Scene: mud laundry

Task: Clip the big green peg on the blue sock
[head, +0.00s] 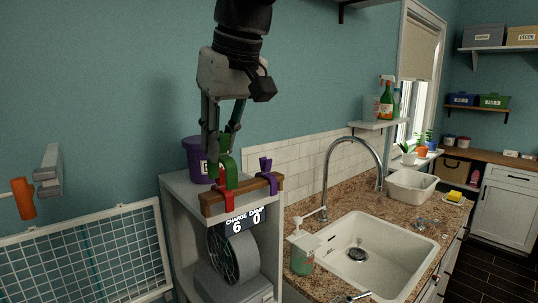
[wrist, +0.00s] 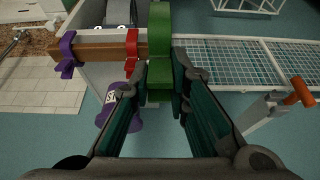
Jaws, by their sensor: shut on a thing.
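The big green peg (head: 231,166) is between the fingers of my gripper (head: 222,143), at the left end of a wooden bar. In the wrist view the green peg (wrist: 160,45) stands upright between the fingertips (wrist: 161,80), and my gripper is shut on it. A smaller red peg (head: 225,184) and a purple peg (head: 266,174) sit on the wooden bar (head: 245,193); they also show in the wrist view. I cannot tell whether the green peg still touches the bar. I see no blue sock in either view.
The bar is on a white cabinet (head: 178,190) with a fan and a "CHARGE 6 DAMP 0" display. A purple tub (head: 194,158) stands behind. A wire rack (head: 90,255) is at left, beside an orange-handled wall piece (head: 24,198). A sink (head: 365,250) with a tall faucet is at right.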

